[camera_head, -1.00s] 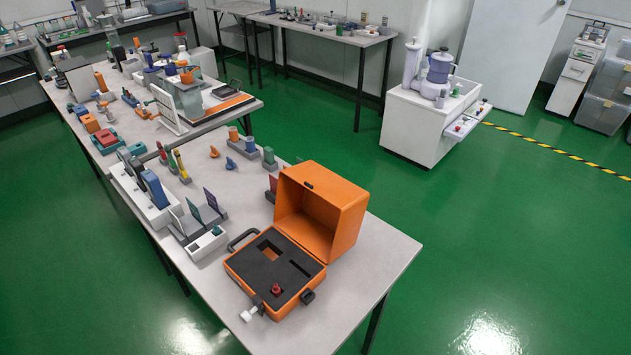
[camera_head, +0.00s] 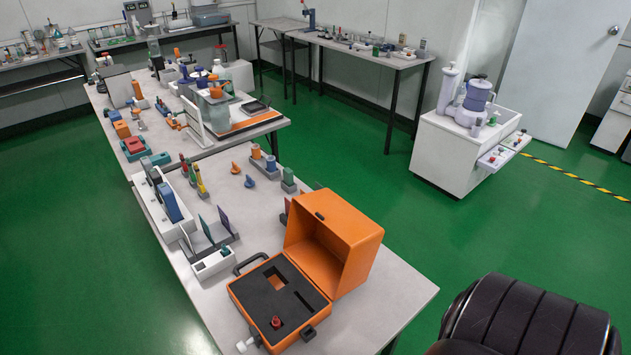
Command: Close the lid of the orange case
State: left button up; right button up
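The orange case (camera_head: 233,291) stands open near the front right end of the white table. Its deep orange lid (camera_head: 345,232) stands raised on the far right side of the base. The base holds a dark foam insert (camera_head: 298,309) with cut-outs and a small red part (camera_head: 276,322) in it. A black handle (camera_head: 250,262) lies at its left side, and a latch (camera_head: 307,333) is at its front right. Neither of my grippers is in view.
A rack with upright plates (camera_head: 207,235) and a white block (camera_head: 212,263) stand close left of the case. The white table (camera_head: 398,292) is bare right of the case. A black rounded object (camera_head: 530,318) fills the bottom right corner. A white cabinet (camera_head: 450,155) stands behind.

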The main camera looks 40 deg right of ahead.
aim_at(333, 242)
jog(key=l+u, duration=0.15)
jog(key=l, duration=0.3)
jog(key=k+l+u, duration=0.15)
jog(key=l, duration=0.25)
jog(key=k+l+u, duration=0.15)
jog(key=l, duration=0.25)
jog(key=k+l+u, duration=0.15)
jog(key=l, duration=0.3)
jog(key=k+l+u, duration=0.15)
jog(key=l, duration=0.2)
jog(key=k+l+u, duration=0.15)
jog(key=l, duration=0.25)
jog(key=k+l, duration=0.15)
jog(key=l, duration=0.15)
jog(key=k+l, duration=0.1)
jog(key=l, duration=0.2)
jog(key=k+l, duration=0.15)
jog(key=l, duration=0.1)
